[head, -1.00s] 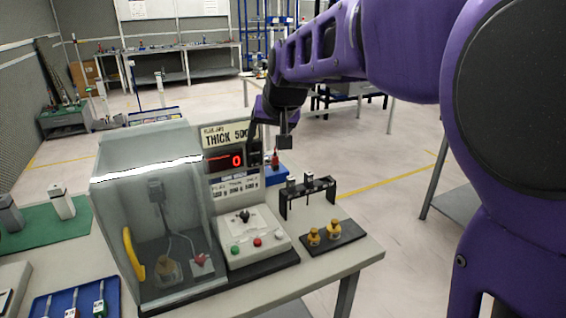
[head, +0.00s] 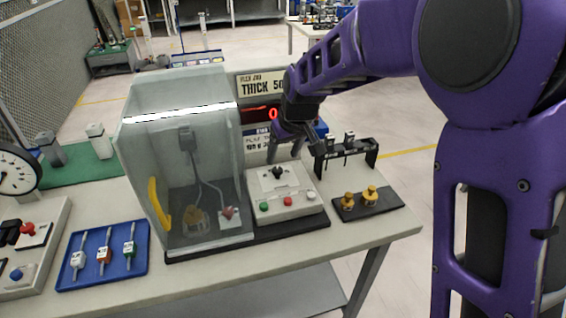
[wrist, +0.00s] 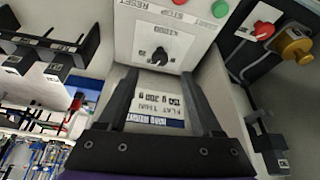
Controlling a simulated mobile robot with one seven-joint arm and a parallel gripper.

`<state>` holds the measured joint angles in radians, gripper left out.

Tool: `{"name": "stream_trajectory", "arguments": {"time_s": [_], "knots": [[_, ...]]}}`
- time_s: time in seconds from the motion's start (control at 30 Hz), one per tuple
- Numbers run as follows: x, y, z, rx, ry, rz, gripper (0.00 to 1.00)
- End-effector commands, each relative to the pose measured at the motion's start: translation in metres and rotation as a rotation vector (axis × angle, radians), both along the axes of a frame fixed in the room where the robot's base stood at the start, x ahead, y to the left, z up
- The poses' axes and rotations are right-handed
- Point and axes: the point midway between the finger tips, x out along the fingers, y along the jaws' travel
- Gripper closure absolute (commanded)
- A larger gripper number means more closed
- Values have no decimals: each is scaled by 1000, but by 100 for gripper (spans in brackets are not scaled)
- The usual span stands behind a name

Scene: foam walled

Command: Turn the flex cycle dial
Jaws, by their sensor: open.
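The flex cycle dial (head: 278,173) is a black knob on the sloped white control box (head: 287,208), above green, red and white buttons. In the wrist view the dial (wrist: 160,57) sits on a white scale plate, centred just beyond the fingertips. My gripper (head: 285,156) is over the back of the box in the head view, behind and above the dial. In the wrist view my gripper (wrist: 158,76) is open, with its two black fingers apart and nothing between them. The fingers look clear of the dial, but the exact gap cannot be told.
A clear walled enclosure (head: 190,120) with a yellow handle stands left of the box. A black rack (head: 345,150) and a dark tray (head: 385,203) with brass weights stand right. The display panel (head: 258,83) rises behind, partly hidden by my arm. A blue tray (head: 105,276) lies left.

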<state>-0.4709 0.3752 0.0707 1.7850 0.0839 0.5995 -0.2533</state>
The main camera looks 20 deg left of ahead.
Motion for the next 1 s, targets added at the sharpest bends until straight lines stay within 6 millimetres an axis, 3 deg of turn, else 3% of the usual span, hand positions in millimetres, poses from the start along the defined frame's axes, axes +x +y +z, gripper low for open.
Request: {"name": "stream_trajectory", "arguments": {"time_s": [0.1, 0.33, 0.5, 0.8, 1.0], "knots": [[7, 7, -26, -2, 3, 1, 34], [18, 16, -59, -1, 1, 0, 34], [22, 19, -69, 0, 0, 0, 34], [22, 20, -70, 1, -1, 0, 34], [22, 20, -70, 1, -1, 0, 70]]}}
